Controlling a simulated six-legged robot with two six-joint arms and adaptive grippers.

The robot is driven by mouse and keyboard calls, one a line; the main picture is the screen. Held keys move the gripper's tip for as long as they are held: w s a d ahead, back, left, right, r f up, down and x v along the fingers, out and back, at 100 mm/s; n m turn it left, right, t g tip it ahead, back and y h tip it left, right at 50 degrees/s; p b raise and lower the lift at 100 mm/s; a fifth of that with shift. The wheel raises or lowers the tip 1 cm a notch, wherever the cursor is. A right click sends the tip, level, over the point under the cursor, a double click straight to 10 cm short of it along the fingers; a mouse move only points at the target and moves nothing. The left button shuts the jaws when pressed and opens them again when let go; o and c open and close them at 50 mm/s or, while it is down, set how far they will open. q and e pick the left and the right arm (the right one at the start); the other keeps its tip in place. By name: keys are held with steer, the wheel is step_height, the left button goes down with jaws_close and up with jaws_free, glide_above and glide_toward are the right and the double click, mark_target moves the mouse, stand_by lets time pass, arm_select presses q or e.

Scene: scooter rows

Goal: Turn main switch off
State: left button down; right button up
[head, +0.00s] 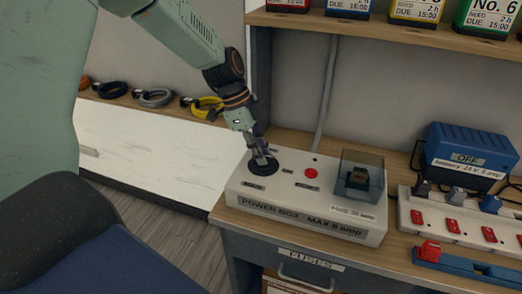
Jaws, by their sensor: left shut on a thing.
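The white power box (305,209) stands on the wooden bench, with "POWER BOX" and "MAX 8 amp" on its front. On its top left is a round black switch base (252,168), which I take as the main switch. My left gripper (262,155) points down over it and is shut on the switch's handle, which the fingers mostly hide. The small labels beside it are too small to read. A red button or lamp (311,173) sits right of the switch. My right gripper is not in view.
A clear cover (362,174) stands over a dark part on the box's right. A shelf (380,26) overhangs behind. A drawer (300,270) is below.

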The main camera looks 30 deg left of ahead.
arm_select(q)
steer(key=n+p, duration=0.1)
steer(key=n, duration=0.1)
steer(key=n+t+p, duration=0.1)
steer(key=p, duration=0.1)
steer(key=shift+s+d+r+n+y, duration=0.1)
steer(key=shift+s+r+n+y, duration=0.1)
steer(key=shift+n+y, duration=0.15)
steer(key=n+t+y+p, duration=0.1)
steer(key=n+p, duration=0.3)
steer(key=shift+d+n+p, duration=0.1)
steer(key=shift+n+p, duration=0.2)
steer(key=shift+n, duration=0.05)
steer(key=shift+n+t+y+p, duration=0.45)
steer(key=shift+n+p, duration=0.35)
steer(key=shift+n, duration=0.1)
steer(key=n+y+p, duration=0.1)
steer(key=n+p, duration=0.1)
steer(key=p, duration=0.1)
steer(key=n+y+p, duration=0.1)
steer(key=n+p, duration=0.2)
steer(key=shift+d, duration=0.15)
steer(key=shift+f+n+y+p, duration=0.1)
steer(key=shift+n+y+p, duration=0.4)
steer(key=shift+n+p, duration=0.85)
steer(key=shift+w, duration=0.1)
steer(key=c, duration=1.3)
jaws_free()
steer(key=shift+f, duration=0.1)
